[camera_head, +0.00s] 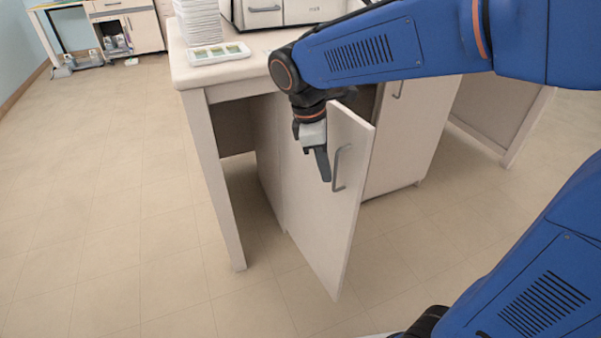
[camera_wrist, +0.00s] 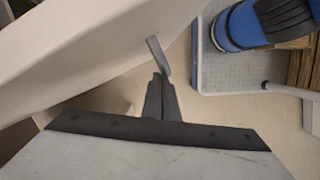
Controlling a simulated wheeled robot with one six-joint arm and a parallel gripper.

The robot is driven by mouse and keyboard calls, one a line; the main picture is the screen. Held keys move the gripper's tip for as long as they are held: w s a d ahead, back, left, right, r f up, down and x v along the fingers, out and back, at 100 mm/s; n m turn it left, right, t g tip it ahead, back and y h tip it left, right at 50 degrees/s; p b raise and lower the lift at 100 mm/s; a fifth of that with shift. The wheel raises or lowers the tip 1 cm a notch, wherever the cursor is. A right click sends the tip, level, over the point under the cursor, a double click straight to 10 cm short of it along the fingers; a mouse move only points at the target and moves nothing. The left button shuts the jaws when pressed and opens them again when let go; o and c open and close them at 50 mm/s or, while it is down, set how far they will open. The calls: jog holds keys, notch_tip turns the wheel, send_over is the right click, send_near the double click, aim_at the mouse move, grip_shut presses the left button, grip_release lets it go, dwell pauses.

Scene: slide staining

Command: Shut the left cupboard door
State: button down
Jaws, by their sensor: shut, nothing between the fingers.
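The left cupboard door (camera_head: 318,215) is a pale panel standing wide open, swung out from the cabinet under the bench. Its outer face and grey bar handle (camera_head: 341,168) show in the head view. My gripper (camera_head: 325,178) is shut and empty, pointing down on the outer-face side, just left of the handle. In the wrist view the shut fingers (camera_wrist: 160,85) are close to the handle (camera_wrist: 158,56), and the pale door (camera_wrist: 85,50) fills the upper left. I cannot tell whether the fingers touch the door or handle.
The bench (camera_head: 215,75) carries a white stack (camera_head: 199,22), a slide tray (camera_head: 218,53) and a boxy device (camera_head: 263,12). A bench leg (camera_head: 215,185) stands left of the door. Another cupboard front (camera_head: 410,135) is at right. Floor (camera_head: 110,210) at left is clear.

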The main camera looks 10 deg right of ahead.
jog(key=w+d+n+t, duration=0.1)
jog(key=w+d+n, duration=0.3)
jog(key=d, duration=0.5)
jog(key=w+d+n, duration=0.2)
jog(key=w+d, duration=0.4)
jog(key=d, duration=0.3)
jog(key=w+d+n, duration=0.2)
jog(key=w+d, duration=0.3)
jog(key=w, duration=0.4)
jog(key=w+d+n+t, duration=0.1)
jog(key=w+d+n, duration=0.1)
jog(key=w+d, duration=0.3)
jog(key=shift+w+n+t+y, duration=0.3)
jog(key=shift+w+n+y, duration=0.1)
jog(key=shift+w, duration=1.5)
